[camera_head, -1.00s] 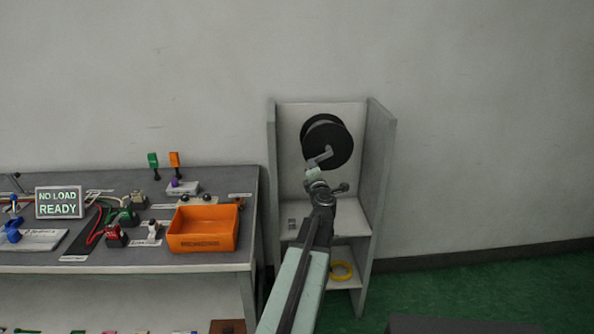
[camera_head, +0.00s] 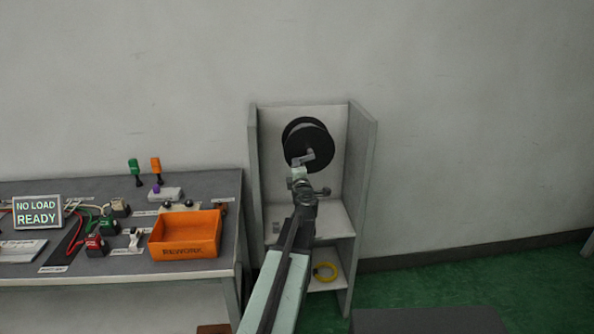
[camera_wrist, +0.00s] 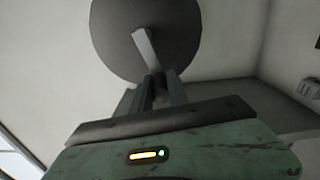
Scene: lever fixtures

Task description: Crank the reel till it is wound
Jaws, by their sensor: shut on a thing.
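The black reel (camera_head: 308,143) is mounted on the back panel of a narrow grey open cabinet (camera_head: 362,165). Its short grey crank (camera_head: 309,157) lies low on the reel's front face. My gripper (camera_head: 300,173) reaches up to the crank's lower end and is shut on it. In the wrist view, the reel's dark disc (camera_wrist: 125,35) fills the upper middle, and the pale crank arm (camera_wrist: 144,45) slopes down toward the fingers of my gripper (camera_wrist: 160,90). The fingers hide the crank's grip. I cannot tell how much is wound on the reel.
The cabinet's side walls stand close on both sides of my arm. A workbench (camera_head: 95,258) at left carries an orange bin (camera_head: 186,235), a display (camera_head: 37,212) and several small fixtures. Green floor at right is largely open.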

